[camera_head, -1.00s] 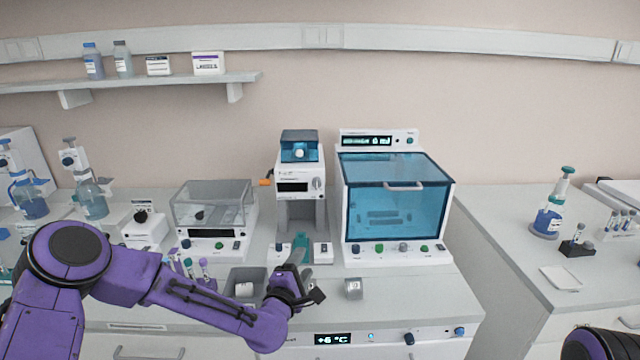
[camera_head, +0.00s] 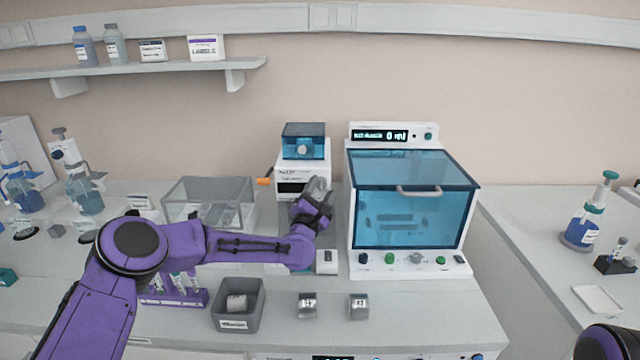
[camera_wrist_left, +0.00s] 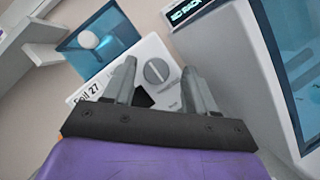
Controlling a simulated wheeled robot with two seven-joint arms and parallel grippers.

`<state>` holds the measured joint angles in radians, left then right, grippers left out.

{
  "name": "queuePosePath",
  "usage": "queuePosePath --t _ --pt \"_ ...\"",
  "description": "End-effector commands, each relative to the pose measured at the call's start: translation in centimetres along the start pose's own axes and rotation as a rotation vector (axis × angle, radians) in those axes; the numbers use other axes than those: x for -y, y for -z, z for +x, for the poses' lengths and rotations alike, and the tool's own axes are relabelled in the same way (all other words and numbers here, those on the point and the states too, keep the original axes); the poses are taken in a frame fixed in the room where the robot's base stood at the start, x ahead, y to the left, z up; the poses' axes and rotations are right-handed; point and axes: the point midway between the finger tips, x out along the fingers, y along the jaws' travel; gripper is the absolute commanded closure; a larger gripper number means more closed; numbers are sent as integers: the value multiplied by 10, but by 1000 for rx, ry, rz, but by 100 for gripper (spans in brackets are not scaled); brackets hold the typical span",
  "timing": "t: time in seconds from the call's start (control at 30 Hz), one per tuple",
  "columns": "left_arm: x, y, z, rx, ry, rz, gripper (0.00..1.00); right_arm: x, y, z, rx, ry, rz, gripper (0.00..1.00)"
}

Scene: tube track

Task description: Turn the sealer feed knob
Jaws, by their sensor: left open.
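The sealer (camera_head: 290,174) is a white upright unit with a blue clear top, behind the middle of the bench. Its round grey feed knob (camera_wrist_left: 156,71) with a slot line shows on the white front panel in the left wrist view. In the head view my gripper covers the knob. My left gripper (camera_head: 318,188) is open and empty in front of the panel. In the left wrist view its fingers (camera_wrist_left: 160,82) point at the panel, with the knob between the tips. I cannot tell whether either finger touches it.
A blue-windowed cabinet (camera_head: 410,262) stands close right of the sealer. A clear-lidded box (camera_head: 240,190) stands to the left. A grey bin (camera_head: 257,318), a purple tube rack (camera_head: 202,298) and two small metal blocks (camera_head: 308,305) sit in front. An orange lever (camera_head: 264,181) sticks out left of the sealer.

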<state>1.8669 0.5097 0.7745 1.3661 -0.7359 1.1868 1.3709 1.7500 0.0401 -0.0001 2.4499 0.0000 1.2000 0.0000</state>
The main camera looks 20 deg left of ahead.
Motion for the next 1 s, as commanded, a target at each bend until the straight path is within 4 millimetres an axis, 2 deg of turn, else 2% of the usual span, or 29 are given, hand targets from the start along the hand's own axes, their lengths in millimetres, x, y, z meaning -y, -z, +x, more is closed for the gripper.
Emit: queuePosePath --t 0.1,0.33,0.37,0.5,0.53,1.0 --pt "-1 0 7 -2 -2 0 44 0 1 -3 0 0 0 24" --pt "-1 2 8 -2 -2 0 44 0 1 -2 0 0 0 24" --pt "-1 2 8 -2 -2 0 47 0 1 -2 0 0 0 24" --pt "-1 2 7 -2 -2 1 92 0 1 -2 0 0 0 24" --pt "-1 2 7 -2 -2 1 100 0 1 -2 0 0 0 24" --pt "-2 2 7 -2 33 87 100 0 -1 2 0 0 0 24"
